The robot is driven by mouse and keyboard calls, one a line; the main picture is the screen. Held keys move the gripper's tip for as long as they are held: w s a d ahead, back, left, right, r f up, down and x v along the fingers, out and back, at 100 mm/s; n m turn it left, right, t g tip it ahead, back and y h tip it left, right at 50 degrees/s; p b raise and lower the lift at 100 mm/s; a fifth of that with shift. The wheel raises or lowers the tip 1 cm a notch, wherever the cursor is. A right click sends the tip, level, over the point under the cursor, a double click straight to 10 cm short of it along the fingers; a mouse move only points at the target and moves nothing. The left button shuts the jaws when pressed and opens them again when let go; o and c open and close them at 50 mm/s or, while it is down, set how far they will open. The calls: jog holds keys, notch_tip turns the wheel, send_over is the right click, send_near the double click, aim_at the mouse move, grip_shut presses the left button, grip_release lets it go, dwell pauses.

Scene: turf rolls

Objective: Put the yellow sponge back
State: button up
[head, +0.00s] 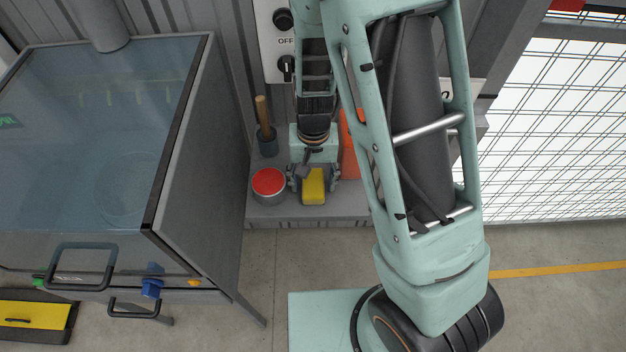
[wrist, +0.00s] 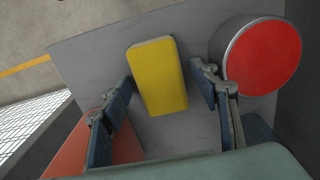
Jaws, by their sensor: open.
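The yellow sponge (head: 313,187) rests on a grey ledge (head: 345,208) against the wall, near the ledge's front edge. In the wrist view the sponge (wrist: 157,76) lies between the two fingers of my gripper (wrist: 165,95). The fingers are open, with a visible gap on each side of the sponge. In the head view my gripper (head: 313,180) reaches down over the sponge from the wall side.
A round can with a red top (head: 268,182) stands close left of the sponge. A wooden-handled tool (head: 264,125) stands behind it. An orange object (head: 350,142) is on the right. A glass-topped cabinet (head: 190,150) flanks the ledge on the left.

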aim_at(313, 182)
notch_tip(313, 182, up, 12)
jog(key=shift+p, duration=0.45)
jog(key=shift+w, duration=0.1)
